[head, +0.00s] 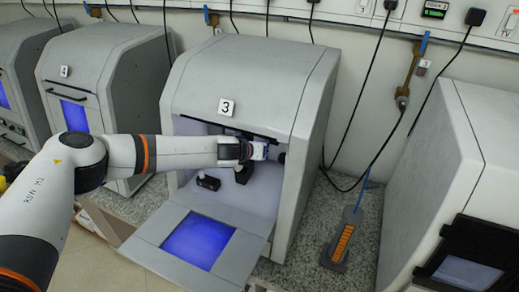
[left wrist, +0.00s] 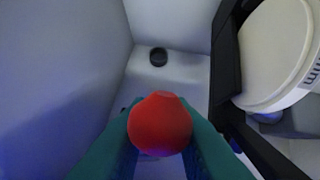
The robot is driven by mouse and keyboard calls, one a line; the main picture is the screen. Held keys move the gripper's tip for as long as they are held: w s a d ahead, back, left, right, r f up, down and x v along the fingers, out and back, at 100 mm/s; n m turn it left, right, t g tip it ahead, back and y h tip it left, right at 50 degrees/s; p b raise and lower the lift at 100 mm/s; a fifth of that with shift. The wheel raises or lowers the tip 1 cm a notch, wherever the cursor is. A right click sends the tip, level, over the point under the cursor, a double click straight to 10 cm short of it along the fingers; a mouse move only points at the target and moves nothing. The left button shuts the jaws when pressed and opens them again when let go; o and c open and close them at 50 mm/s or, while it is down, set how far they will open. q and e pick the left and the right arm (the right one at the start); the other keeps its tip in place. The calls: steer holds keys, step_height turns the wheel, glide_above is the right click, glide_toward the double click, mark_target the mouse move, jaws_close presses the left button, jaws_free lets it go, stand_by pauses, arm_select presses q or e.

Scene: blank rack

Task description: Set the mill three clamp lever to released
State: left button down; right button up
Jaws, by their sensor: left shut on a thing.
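Mill three (head: 254,75) is the grey cabinet marked 3 in the middle of the head view. Its front door (head: 150,240) is folded down, so the pale chamber stands open. My left arm reaches into the chamber, and its gripper (head: 277,156) is at the right side inside; the fingertips are hard to see there. In the left wrist view, my left gripper (left wrist: 160,135) is shut on a red ball knob (left wrist: 160,118), apparently that of the clamp lever. The lever's shaft is hidden behind the knob, so I cannot tell its position. My right gripper is not in view.
A small black block (head: 208,182) sits in the chamber. The left wrist view shows a large pale disc (left wrist: 272,50) in a black frame close on the right, and a dark round piece (left wrist: 158,57) farther in. An orange slotted rack (head: 341,243) stands on the speckled bench right of the mill.

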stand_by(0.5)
arm_select(q)
steer(key=c, duration=1.3)
jaws_free()
steer(key=shift+b+v, duration=1.25)
steer(key=shift+v, duration=4.8)
steer(key=shift+w+d+r, duration=0.1)
steer(key=shift+c, duration=0.7)
